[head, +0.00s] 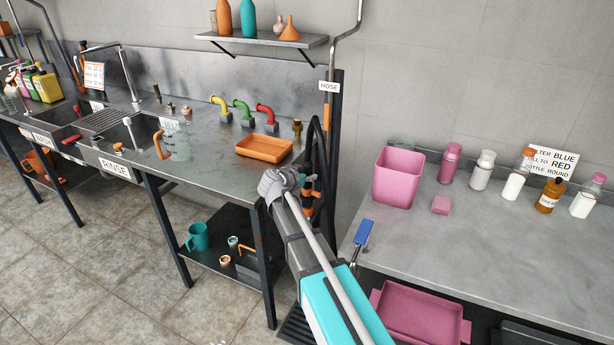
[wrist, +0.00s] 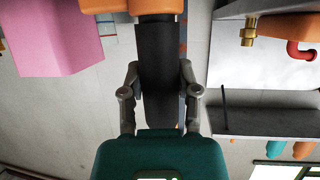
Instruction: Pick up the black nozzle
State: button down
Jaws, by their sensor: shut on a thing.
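The black nozzle (wrist: 158,70) runs up the middle of the wrist view, between the two fingers of my gripper (wrist: 160,88). The fingers are shut on its black body, one on each side. An orange part (wrist: 148,5) crosses its end at the picture's top edge. In the head view my gripper (head: 292,183) is beside the right end of the steel sink bench. The nozzle shows there only in part (head: 309,184), as dark and orange pieces beyond my gripper, and its rest is hidden.
A black hose (head: 317,140) hangs by the dark post (head: 335,135) near the HOSE sign (head: 328,87). An orange tray (head: 263,148) sits on the bench close by. A pink bin (head: 398,178) stands on the right-hand table. A blue-handled brush (head: 363,232) is at that table's edge.

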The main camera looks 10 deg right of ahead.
aim_at(307, 161)
jog(key=shift+r+p, duration=4.1)
jog(key=shift+r, duration=0.5)
